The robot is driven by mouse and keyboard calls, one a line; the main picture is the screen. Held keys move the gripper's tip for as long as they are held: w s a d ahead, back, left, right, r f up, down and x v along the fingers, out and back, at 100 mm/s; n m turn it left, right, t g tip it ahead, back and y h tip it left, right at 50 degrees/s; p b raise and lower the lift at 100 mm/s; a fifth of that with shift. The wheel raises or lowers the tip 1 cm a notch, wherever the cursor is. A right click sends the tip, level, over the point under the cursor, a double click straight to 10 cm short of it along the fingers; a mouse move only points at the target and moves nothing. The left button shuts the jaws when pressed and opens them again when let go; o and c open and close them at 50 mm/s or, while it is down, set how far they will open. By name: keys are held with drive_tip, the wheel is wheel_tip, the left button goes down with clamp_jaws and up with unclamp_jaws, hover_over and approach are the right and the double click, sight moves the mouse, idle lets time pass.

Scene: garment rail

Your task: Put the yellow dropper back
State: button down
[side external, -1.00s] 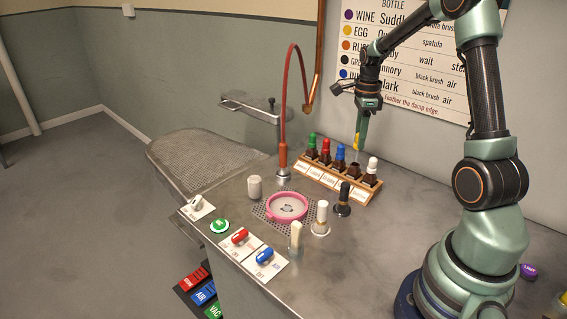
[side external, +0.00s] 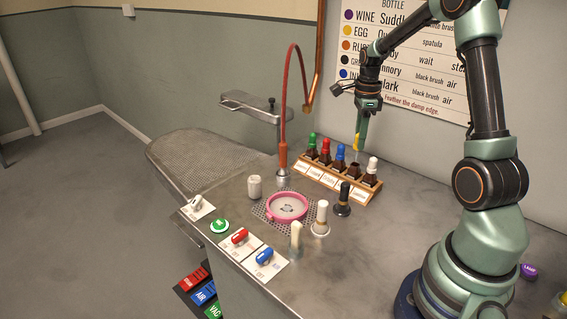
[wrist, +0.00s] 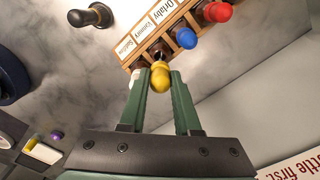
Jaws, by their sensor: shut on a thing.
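My gripper (wrist: 160,90) is shut on the yellow dropper (wrist: 160,76), whose bulb sits between the fingers in the wrist view. In the side view my gripper (side external: 361,126) points down, with the yellow dropper (side external: 357,144) hanging below it over the wooden bottle rack (side external: 335,186). Its tip is just above or at the open mouth of the uncapped brown bottle (side external: 354,169); I cannot tell whether it has entered. This bottle stands between the blue-topped bottle (side external: 339,156) and the white-topped bottle (side external: 372,170).
Red-topped (side external: 325,147) and green-topped (side external: 311,143) bottles fill the rack's left end. Brushes (side external: 320,217), a pink ring (side external: 288,206) and a red hose (side external: 283,130) stand on the counter in front.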

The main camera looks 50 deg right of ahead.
drive_tip(key=shift+f, duration=0.55)
drive_tip(key=shift+f, duration=0.3)
drive_tip(key=shift+f, duration=0.35)
idle(0.5)
drive_tip(key=shift+f, duration=0.35)
drive_tip(key=shift+f, duration=0.65)
drive_tip(key=shift+f, duration=0.3)
idle(0.5)
